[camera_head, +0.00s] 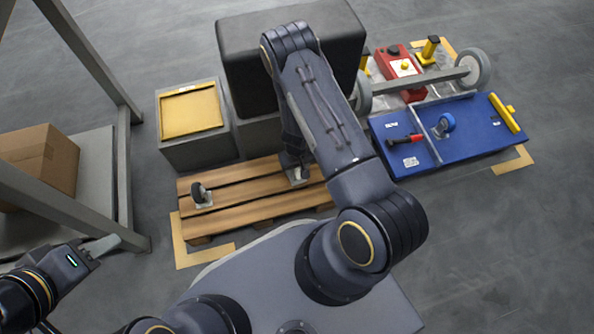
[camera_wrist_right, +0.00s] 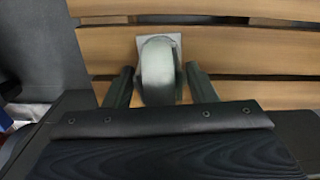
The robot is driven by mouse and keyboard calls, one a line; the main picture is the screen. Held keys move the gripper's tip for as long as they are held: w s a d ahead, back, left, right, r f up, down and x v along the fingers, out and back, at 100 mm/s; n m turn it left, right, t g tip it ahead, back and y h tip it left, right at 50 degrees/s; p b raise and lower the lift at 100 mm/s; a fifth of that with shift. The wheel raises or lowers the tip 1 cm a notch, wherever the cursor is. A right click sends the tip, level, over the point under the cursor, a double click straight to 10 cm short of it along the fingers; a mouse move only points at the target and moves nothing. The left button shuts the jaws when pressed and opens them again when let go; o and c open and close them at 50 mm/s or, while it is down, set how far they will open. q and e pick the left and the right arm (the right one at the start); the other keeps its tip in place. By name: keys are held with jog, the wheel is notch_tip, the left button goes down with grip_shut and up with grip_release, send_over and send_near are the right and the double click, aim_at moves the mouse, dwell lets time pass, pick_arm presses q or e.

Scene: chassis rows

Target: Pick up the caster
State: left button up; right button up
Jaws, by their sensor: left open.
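A caster (camera_wrist_right: 156,72) with a grey wheel and a pale square plate lies on the wooden pallet. In the right wrist view it sits between the two fingers of my right gripper (camera_wrist_right: 160,88), with a small gap on each side, so the gripper is open around it. In the head view my right gripper (camera_head: 293,162) reaches down over the pallet and mostly hides this caster; part of its plate (camera_head: 299,177) shows. A second caster (camera_head: 201,194), dark-wheeled, stands at the pallet's left end. My left gripper (camera_head: 101,247) is open and empty at the lower left, away from the pallet.
The pallet (camera_head: 240,210) lies on the floor. Behind it stand a grey box with a yellow top (camera_head: 190,112) and a black block (camera_head: 245,75). A blue panel (camera_head: 465,140) with parts lies right. A rack with a cardboard box (camera_head: 38,160) stands left.

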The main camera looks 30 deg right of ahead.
jog(key=c, duration=1)
